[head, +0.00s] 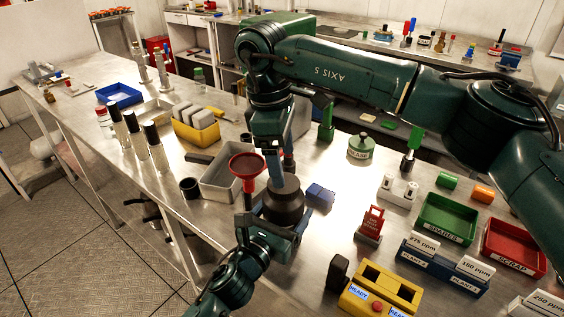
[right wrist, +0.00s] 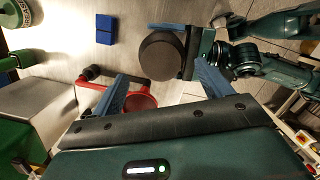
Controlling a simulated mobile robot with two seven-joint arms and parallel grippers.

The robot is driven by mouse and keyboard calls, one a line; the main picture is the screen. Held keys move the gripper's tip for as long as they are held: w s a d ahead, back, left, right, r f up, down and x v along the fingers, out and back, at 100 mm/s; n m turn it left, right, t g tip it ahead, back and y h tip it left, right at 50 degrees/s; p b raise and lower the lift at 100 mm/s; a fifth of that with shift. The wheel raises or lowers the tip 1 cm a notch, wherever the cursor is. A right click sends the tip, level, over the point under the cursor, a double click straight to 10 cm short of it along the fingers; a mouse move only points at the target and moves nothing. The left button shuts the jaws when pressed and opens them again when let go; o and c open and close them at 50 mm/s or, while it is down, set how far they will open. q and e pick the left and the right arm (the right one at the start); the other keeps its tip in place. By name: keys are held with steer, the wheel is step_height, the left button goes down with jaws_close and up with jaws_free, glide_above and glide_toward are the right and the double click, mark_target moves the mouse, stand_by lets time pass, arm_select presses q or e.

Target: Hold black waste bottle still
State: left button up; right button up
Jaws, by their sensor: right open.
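The black waste bottle (head: 284,203) stands on the steel bench in the middle of the head view. In the right wrist view its dark round top (right wrist: 158,56) shows. My left gripper (head: 275,230) is at the bottle's near side. In the right wrist view, one blue finger of it lies along the bottle's edge; its other finger is hidden, so its grip is unclear. My right gripper (head: 270,155) hangs above and behind the bottle, pointing down. Its blue fingers (right wrist: 165,88) are apart, with no object clearly held. The bottle is beyond the fingertips in the wrist view.
A red funnel (head: 246,165) is just left of the bottle; it also shows near a right finger in the wrist view (right wrist: 138,102). A grey tray (head: 215,185) lies behind it. A blue block (head: 320,196) and red tag stand (head: 371,222) are to the right.

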arm_select(q)
steer(key=shift+f, duration=0.1)
arm_select(e)
steer(key=shift+c, duration=0.4)
steer(key=n, duration=0.5)
steer(key=shift+r, duration=0.15)
steer(key=n, duration=0.4)
steer(key=shift+r, duration=0.15)
steer(key=n, duration=0.4)
steer(key=shift+r+y, duration=0.15)
steer(key=shift+y, duration=0.15)
steer(key=n, duration=0.6)
steer(key=shift+r+n, duration=0.25)
steer(key=shift+n, duration=0.05)
steer(key=n, duration=0.4)
steer(key=shift+r+y, duration=0.2)
steer(key=shift+y, duration=0.1)
steer(key=n, duration=0.6)
steer(key=shift+d+r+n, duration=0.1)
steer(key=shift+r+n, duration=0.15)
steer(key=shift+n, duration=0.05)
steer(key=n, duration=0.4)
steer(key=shift+r, duration=0.15)
steer(key=n, duration=0.5)
steer(key=shift+r+n+y, duration=0.25)
steer(key=shift+n+y, duration=0.05)
